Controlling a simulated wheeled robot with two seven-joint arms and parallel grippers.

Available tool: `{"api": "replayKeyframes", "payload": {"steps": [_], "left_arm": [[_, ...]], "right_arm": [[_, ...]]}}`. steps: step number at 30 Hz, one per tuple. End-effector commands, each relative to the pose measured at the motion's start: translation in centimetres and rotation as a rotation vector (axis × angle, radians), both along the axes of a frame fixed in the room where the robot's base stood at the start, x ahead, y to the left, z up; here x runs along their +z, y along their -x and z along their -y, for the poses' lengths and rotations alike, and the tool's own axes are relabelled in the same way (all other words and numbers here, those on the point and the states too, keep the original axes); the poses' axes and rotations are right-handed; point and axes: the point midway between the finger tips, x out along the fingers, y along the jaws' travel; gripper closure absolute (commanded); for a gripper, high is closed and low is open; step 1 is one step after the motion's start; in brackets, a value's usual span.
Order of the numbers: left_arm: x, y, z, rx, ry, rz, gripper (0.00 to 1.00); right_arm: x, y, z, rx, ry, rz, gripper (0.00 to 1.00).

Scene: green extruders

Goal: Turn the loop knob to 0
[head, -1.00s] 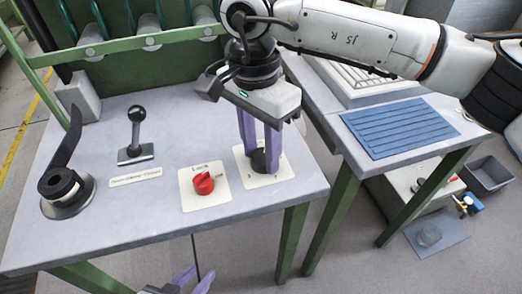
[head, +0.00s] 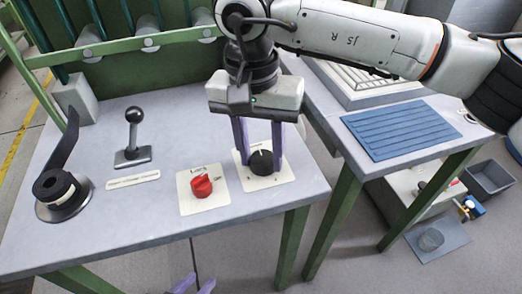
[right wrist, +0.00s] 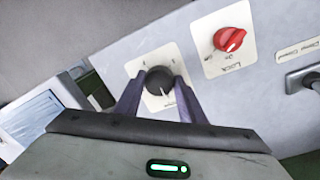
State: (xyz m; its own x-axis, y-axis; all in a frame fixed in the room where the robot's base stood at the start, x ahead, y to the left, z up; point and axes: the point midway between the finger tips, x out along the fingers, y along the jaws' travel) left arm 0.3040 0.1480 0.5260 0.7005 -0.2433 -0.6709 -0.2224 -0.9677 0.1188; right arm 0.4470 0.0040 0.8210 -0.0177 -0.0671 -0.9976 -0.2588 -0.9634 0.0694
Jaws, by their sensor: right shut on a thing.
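The black round knob (head: 261,163) sits on a white plate (head: 284,176) near the table's right front corner. A pale mark on it points to the far side of the plate in the head view. My right gripper (head: 258,150) points down with a purple finger on each side of the knob, shut on it. The right wrist view shows the knob (right wrist: 158,80) between the fingertips; the plate's lettering there is too small to read surely.
A red knob (head: 202,186) on a "Lock" plate lies just left of the black knob. A blue ribbed mat (head: 400,129) lies on the right-hand table.

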Motion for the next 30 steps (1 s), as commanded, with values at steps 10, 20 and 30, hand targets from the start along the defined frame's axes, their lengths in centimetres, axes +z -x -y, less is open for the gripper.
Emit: {"api": "replayKeyframes", "payload": {"steps": [10, 20, 30], "left_arm": [[0.2, -0.3, 0.0, 0.0, 0.0, 0.005, 0.69], [0.2, -0.3, 0.0, -0.001, 0.0, 0.007, 0.69], [0.8, -0.3, 0.0, -0.002, -0.003, 0.006, 0.69]], "right_arm": [[-0.1, 0.1, 0.0, 0.007, 0.001, -0.003, 0.86], [0.0, 0.1, 0.0, 0.004, 0.001, -0.001, 0.45], [3.6, -0.1, -0.3, 0.002, 0.0, 0.002, 0.45]]}}
